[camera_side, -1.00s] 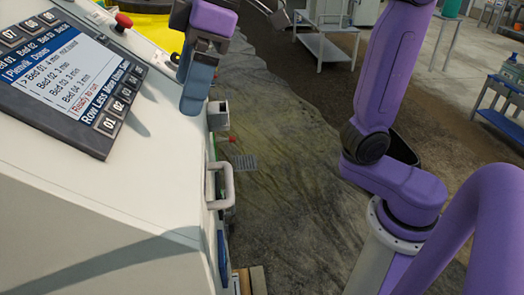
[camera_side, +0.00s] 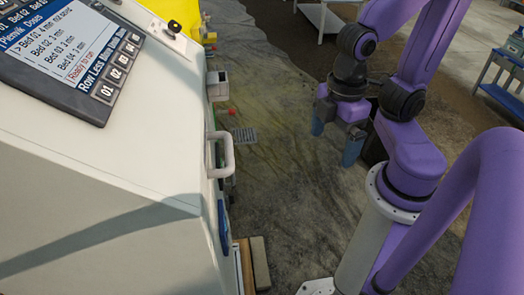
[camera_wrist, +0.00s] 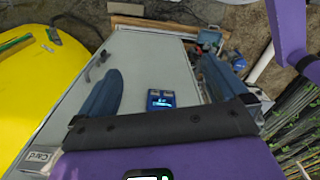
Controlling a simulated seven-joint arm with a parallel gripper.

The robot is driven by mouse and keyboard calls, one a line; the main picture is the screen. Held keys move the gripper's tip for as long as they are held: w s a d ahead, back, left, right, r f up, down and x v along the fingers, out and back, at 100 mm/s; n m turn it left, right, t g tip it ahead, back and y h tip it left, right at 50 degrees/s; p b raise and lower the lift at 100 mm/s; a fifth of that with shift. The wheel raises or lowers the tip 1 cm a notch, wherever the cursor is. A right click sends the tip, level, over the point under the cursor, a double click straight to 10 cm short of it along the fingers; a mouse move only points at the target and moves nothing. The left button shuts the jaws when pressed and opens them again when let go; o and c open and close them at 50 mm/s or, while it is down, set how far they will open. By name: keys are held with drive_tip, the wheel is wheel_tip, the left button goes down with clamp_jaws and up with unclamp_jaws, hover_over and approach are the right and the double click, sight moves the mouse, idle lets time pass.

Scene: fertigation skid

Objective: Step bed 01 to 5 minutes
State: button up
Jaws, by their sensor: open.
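The control panel (camera_side: 62,50) sits at the upper left of the side view, partly cut off by the frame edge. Its screen (camera_side: 52,42) lists bed rows; the Bed 01 row appears to read 4 min with small words like "not saved" after it. My gripper (camera_side: 336,138) is open and empty, well right of the panel and touching nothing. Its two blue fingers also show spread in the wrist view (camera_wrist: 160,88).
The pale cabinet (camera_side: 110,190) carries a side handle (camera_side: 224,155). The wrist view shows a small blue device with a lit display (camera_wrist: 161,100) between the fingers and a yellow tank (camera_wrist: 35,85) at left. A blue table (camera_side: 498,100) stands far right. The floor between cabinet and gripper is mostly open.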

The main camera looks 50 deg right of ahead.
clamp_jaws()
idle(1.8)
